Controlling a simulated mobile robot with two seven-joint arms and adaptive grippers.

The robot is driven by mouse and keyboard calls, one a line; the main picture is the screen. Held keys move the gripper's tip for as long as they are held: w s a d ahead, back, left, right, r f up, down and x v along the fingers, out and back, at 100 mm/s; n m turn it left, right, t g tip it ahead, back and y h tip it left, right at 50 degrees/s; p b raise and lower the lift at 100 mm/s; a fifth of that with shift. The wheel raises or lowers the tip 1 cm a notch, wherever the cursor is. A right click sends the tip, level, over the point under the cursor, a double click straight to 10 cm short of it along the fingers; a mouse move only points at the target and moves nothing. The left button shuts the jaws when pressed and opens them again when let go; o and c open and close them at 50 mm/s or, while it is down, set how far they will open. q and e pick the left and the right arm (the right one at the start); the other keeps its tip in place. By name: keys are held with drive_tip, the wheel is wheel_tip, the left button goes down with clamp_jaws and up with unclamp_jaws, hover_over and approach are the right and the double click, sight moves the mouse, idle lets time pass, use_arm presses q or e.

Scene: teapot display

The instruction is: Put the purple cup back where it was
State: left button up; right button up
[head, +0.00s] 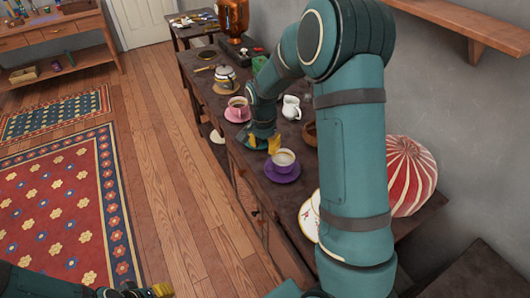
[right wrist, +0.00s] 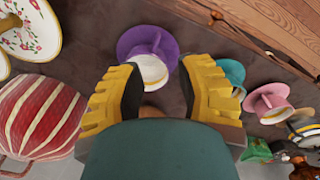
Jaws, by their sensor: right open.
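The purple cup (head: 284,158) stands upright on a purple saucer (head: 272,176) on the dark sideboard, its pale inside showing. In the right wrist view the cup (right wrist: 152,68) and saucer (right wrist: 131,40) lie just beyond the fingertips. My right gripper (head: 274,144) is beside the cup, on its far side in the head view. Its yellow fingers are spread and nothing is between them in the right wrist view (right wrist: 160,88). My left gripper (head: 150,291) is at the bottom left edge of the head view, mostly cut off, away from the sideboard.
A pink cup (head: 238,103), teapot (head: 225,80) and white jug (head: 291,107) stand farther along. A teal saucer or cup (right wrist: 234,72) lies between purple and pink. A brown bowl (head: 310,134), red striped object (head: 412,175) and flowered plate (head: 309,213) stand nearby.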

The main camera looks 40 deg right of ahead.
drive_tip(key=s+a+f+n+y, duration=0.1)
drive_tip(key=s+a+f+n, duration=0.2)
drive_tip(key=a+f, duration=0.35)
drive_tip(key=s+a+f+n+y, duration=0.1)
drive_tip(key=s+a+f+n, duration=0.15)
drive_tip(key=a+f, duration=0.35)
drive_tip(key=s+a+f+n+y, duration=0.1)
drive_tip(key=s+a+f+n, duration=0.1)
drive_tip(key=s+a, duration=0.3)
drive_tip(key=s+a+f+n+t+y, duration=0.1)
drive_tip(key=s+a+f+n, duration=0.1)
drive_tip(key=s+a+n, duration=0.2)
drive_tip(key=s+a, duration=0.2)
drive_tip(key=a, duration=0.2)
drive_tip(key=shift+t, duration=0.3)
drive_tip(key=shift+f, duration=0.1)
drive_tip(key=shift+s+d, duration=0.1)
